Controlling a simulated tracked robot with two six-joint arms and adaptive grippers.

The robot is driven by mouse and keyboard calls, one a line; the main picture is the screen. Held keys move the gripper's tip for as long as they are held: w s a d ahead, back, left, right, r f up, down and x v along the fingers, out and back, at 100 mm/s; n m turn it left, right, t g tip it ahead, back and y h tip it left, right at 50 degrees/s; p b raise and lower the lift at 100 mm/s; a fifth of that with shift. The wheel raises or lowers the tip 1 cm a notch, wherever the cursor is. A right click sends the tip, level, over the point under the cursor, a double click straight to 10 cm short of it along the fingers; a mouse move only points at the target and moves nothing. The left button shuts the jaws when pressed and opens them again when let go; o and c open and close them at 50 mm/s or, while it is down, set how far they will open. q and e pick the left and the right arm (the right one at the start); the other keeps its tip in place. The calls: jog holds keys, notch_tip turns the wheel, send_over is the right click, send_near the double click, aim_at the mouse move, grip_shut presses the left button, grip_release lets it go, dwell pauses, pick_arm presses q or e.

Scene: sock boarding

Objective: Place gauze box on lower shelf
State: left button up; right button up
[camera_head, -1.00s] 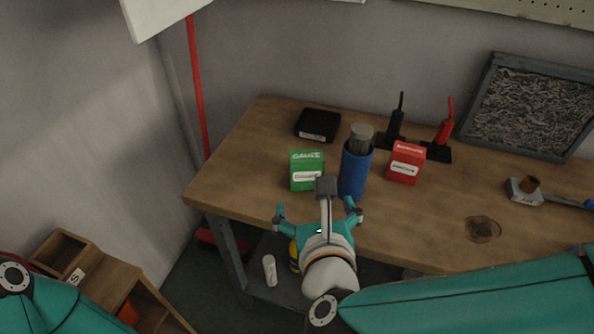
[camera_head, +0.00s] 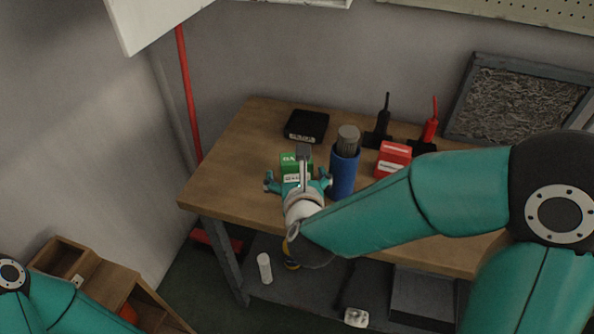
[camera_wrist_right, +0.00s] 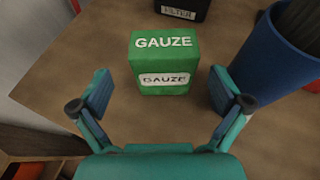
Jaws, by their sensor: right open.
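The green gauze box (camera_head: 289,160) stands upright on the workbench, near its left front part. The right wrist view shows the box (camera_wrist_right: 165,62) with its "GAUZE" labels, just beyond and between my fingers. My right gripper (camera_wrist_right: 162,98) is open and empty, its fingers spread wider than the box; in the head view the gripper (camera_head: 298,180) partly covers the box. The lower shelf (camera_head: 315,284) is under the bench, holding a white cylinder (camera_head: 265,268) and a yellow item. My left gripper is not in view.
A blue cup (camera_head: 343,170) with grey contents stands close to the right of the gauze box. A black filter box (camera_head: 306,125) is behind. A red box (camera_head: 393,158) is further right. A grey bin (camera_head: 423,295) sits on the lower shelf at right.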

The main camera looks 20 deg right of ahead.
aim_at(297, 169)
jog(key=x, duration=0.4)
jog(key=shift+w+d+p, duration=0.2)
jog(key=shift+d+p, duration=0.05)
jog(key=shift+p, duration=0.1)
jog(key=shift+c, duration=0.2)
jog(key=c, duration=1.3)
jog(key=shift+r, duration=0.15)
